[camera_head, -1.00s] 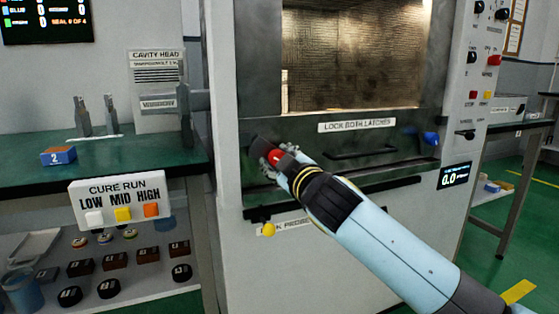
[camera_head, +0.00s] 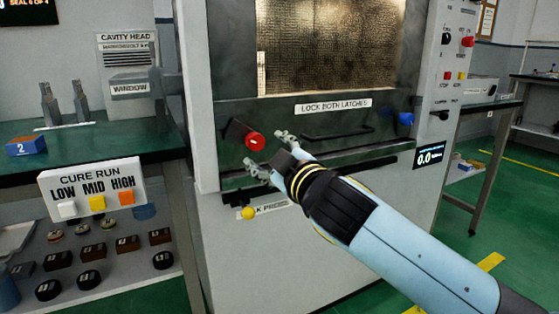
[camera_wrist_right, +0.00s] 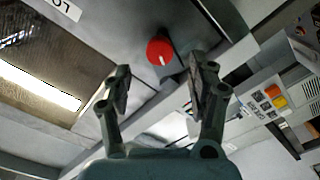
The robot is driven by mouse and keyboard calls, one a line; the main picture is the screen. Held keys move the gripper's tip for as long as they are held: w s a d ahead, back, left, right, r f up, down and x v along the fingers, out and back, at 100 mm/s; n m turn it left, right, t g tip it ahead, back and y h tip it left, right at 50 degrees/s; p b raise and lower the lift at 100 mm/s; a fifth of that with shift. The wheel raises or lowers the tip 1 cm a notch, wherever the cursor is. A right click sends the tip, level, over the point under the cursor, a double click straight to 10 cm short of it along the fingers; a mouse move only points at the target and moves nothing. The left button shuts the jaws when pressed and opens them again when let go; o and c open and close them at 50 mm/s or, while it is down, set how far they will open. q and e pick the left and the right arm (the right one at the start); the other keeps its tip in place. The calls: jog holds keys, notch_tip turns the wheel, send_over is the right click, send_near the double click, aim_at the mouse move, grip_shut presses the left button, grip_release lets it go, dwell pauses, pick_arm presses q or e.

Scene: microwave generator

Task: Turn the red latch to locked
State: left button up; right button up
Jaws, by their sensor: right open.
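The red latch (camera_head: 254,141) is a round red knob on a dark base at the left of the microwave's front panel. It also shows in the right wrist view (camera_wrist_right: 160,51), with a pale mark on its face, ahead of and between my fingers. My right gripper (camera_head: 268,153) is open and empty, just below and to the right of the knob, apart from it. Its two fingers (camera_wrist_right: 158,88) are spread in the wrist view. A blue latch (camera_head: 406,119) sits at the right of the same panel. My left gripper is not in view.
A "LOCK BOTH LATCHES" label (camera_head: 333,106) is above a dark handle bar (camera_head: 340,133). A yellow knob (camera_head: 248,213) is below the red latch. A green bench (camera_head: 110,150) with a cure run button box (camera_head: 92,187) stands at the left.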

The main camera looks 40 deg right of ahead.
jog(key=v, duration=0.4)
jog(key=shift+s, duration=0.4)
jog(key=s+d+f+m+g+y+p, duration=0.15)
jog(key=s+f+g, duration=0.35)
jog(key=f, duration=1.2)
jog(key=s+f+m+g+p, duration=0.1)
jog(key=s+f+g+p, duration=0.45)
jog(key=f, duration=1.25)
jog(key=s+a+f+m+g, duration=0.1)
jog(key=s+f, duration=0.5)
jog(key=s, duration=0.6)
jog(key=s+a+f+m+g+y+b, duration=0.1)
jog(key=s+f+g, duration=0.2)
jog(key=s, duration=0.9)
jog(key=s+a+f+m+g+y, duration=0.1)
jog(key=s+a+f+g, duration=0.1)
jog(key=s+f, duration=0.7)
jog(key=s, duration=0.3)
jog(key=shift+f+b, duration=0.25)
jog(key=shift+b, duration=0.15)
jog(key=shift+s+g, duration=0.1)
jog(key=shift+g, duration=0.15)
jog(key=shift+c, duration=0.4)
